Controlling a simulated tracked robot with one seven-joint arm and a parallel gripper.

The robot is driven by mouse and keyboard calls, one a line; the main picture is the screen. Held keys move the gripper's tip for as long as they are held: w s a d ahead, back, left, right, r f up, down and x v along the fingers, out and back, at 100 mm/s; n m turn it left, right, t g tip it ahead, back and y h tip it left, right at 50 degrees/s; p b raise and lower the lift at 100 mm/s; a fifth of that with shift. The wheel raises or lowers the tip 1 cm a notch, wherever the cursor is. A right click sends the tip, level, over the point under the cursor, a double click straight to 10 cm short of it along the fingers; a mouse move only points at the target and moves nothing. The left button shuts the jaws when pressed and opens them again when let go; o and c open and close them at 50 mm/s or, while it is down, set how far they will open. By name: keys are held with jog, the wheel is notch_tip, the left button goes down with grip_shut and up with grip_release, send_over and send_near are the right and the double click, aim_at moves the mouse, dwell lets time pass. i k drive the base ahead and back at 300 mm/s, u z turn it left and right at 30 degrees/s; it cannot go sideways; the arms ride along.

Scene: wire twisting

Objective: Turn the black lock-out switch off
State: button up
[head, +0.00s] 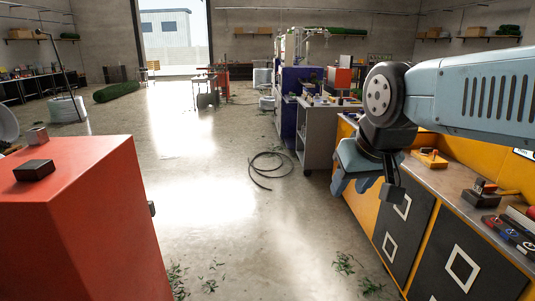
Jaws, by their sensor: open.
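My gripper (353,184) hangs from my arm at the right of the head view, pointing down, open and with nothing seen in it. It appears in front of the orange workbench's near edge. No switch can be picked out for certain as the black lock-out switch. A small dark block with a reddish part (484,192) sits on the bench top, right of my gripper. A yellow device with a dark top (431,157) sits farther back on the bench. A small dark fitting (152,208) shows on the side of the red cabinet, left of my gripper.
The red cabinet (85,235) fills the lower left, with a black block (34,170) on top. The orange workbench (414,225) with dark doors runs along the right. A cable coil (268,168) lies on the floor between. The floor ahead is mostly open.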

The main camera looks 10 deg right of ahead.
aim_at(425, 152)
jog(key=z, duration=0.15)
jog(key=i, duration=1.05)
jog(key=z, duration=0.55)
jog(key=i, duration=1.1)
jog(key=z, duration=0.55)
jog(key=i, duration=0.7)
jog(key=z, duration=0.25)
